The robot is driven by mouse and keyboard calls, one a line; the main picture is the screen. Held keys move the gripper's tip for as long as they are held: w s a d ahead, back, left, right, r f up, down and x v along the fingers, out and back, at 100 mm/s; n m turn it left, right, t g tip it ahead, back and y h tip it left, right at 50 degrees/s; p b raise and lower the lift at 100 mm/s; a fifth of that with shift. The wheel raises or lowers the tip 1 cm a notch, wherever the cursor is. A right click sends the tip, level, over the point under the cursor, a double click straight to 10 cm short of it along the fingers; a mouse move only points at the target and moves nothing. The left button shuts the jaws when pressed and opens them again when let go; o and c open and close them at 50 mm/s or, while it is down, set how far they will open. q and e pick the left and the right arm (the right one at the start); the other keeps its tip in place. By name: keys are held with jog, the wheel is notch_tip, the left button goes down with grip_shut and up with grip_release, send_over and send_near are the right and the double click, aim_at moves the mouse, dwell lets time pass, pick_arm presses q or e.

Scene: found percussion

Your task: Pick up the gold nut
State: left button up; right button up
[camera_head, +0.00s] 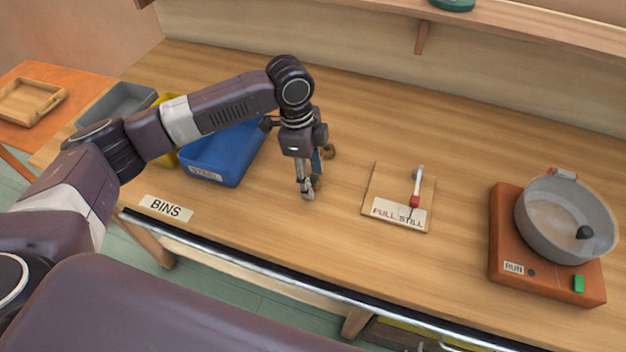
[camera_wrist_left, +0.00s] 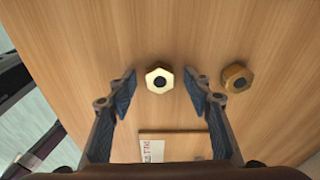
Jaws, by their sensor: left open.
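The gold nut (camera_wrist_left: 159,81) lies flat on the wooden bench in the left wrist view. It is a pale shiny hexagon with a dark hole, and it sits between the tips of my left gripper (camera_wrist_left: 164,88). The gripper is open, with a finger apart from the nut on each side. A second, browner nut (camera_wrist_left: 237,78) lies just outside the right-hand finger. In the head view my left gripper (camera_head: 311,188) points down over the bench, and the gold nut is not clearly visible there. A brown nut (camera_head: 329,151) shows just behind the gripper.
A blue bin (camera_head: 222,162), a yellow bin (camera_head: 170,101) and a grey bin (camera_head: 118,104) stand left of the gripper. A board with a red-tipped lever (camera_head: 415,190) lies to its right. A grey bowl (camera_head: 567,220) on an orange base (camera_head: 505,235) stands far right.

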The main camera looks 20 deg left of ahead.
pick_arm(q)
grip_shut()
dwell(0.3)
